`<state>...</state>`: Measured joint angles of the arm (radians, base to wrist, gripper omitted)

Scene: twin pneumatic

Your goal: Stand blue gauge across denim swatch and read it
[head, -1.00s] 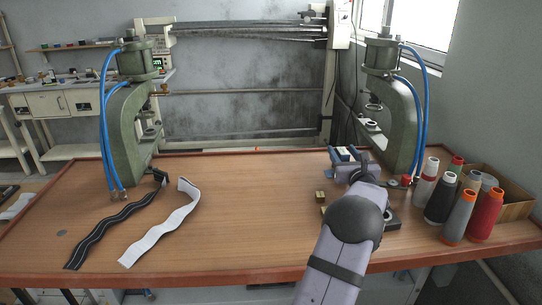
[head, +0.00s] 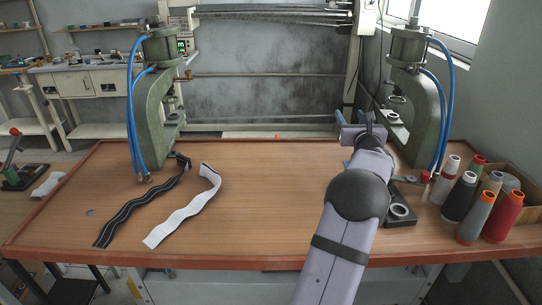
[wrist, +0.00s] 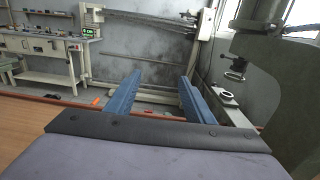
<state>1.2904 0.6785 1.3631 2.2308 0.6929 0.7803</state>
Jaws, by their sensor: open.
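My gripper (head: 362,132) is raised over the back right of the table, left of the right press. In the wrist view its two blue fingers (wrist: 158,92) are spread apart, with nothing between them. I cannot make out a blue gauge in either current view. I cannot make out a denim swatch either. My own arm covers part of the table's right side, so things there may be hidden.
Green presses with blue hoses stand at left (head: 152,105) and right (head: 430,105). A black strip (head: 142,203) and a white strip (head: 183,212) lie at left. Thread cones (head: 474,217) crowd the right edge. The table's middle (head: 265,195) is clear.

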